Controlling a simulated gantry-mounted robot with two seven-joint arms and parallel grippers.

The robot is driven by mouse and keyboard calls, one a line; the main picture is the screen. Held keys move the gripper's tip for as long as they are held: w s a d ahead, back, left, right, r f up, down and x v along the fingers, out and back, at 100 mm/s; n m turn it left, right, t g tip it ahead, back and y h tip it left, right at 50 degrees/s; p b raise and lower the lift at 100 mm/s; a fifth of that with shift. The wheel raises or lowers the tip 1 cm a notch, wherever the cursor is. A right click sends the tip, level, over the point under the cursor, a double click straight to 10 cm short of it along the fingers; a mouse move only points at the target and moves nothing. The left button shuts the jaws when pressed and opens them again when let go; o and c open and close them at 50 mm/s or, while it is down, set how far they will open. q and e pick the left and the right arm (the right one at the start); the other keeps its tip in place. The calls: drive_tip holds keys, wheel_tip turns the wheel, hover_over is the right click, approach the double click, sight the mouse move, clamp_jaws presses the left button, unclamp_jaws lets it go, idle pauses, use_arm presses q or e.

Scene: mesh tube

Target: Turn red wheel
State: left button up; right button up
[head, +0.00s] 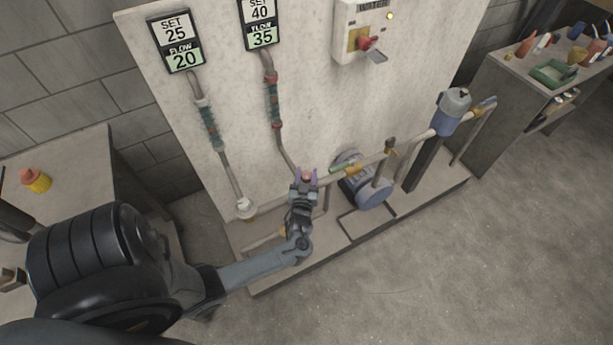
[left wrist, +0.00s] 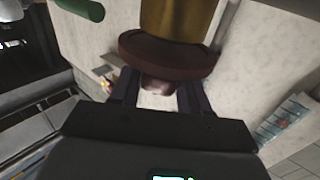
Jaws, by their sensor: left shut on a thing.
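The red wheel (left wrist: 165,55) shows in the left wrist view as a dark red disc below a brass-coloured body, with a small knob at its middle. My left gripper (left wrist: 160,95) has a finger on each side of that knob and is shut on it. In the head view my left gripper (head: 307,176) is at the pipe in front of the panel, and it hides most of the wheel. Two displays read SET 25, FLOW 20 (head: 177,42) and SET 40, FLOW 35 (head: 260,24). My right gripper is in neither view.
A pump (head: 373,192) and a pipe with a green handle (head: 345,168) lie to the right of my left gripper. A box with a red switch (head: 366,43) is on the panel. Workbenches stand at both sides. The floor at right is clear.

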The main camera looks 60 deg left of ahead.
use_arm(q)
drive_tip(key=n+g+y+b, duration=0.1)
drive_tip(key=n+g+y, duration=0.1)
drive_tip(key=g, duration=0.1)
drive_tip(key=shift+w+f+b, duration=0.1)
drive_tip(key=shift+f+b, duration=0.05)
drive_tip(key=shift+b, duration=0.2)
drive_tip(key=shift+n+g+y+b, duration=0.4)
drive_tip(key=shift+n+g+b, duration=0.4)
drive_tip(key=shift+g, duration=0.5)
drive_tip(key=o, duration=1)
drive_tip(key=shift+d+r, duration=0.1)
drive_tip(key=shift+r, duration=0.1)
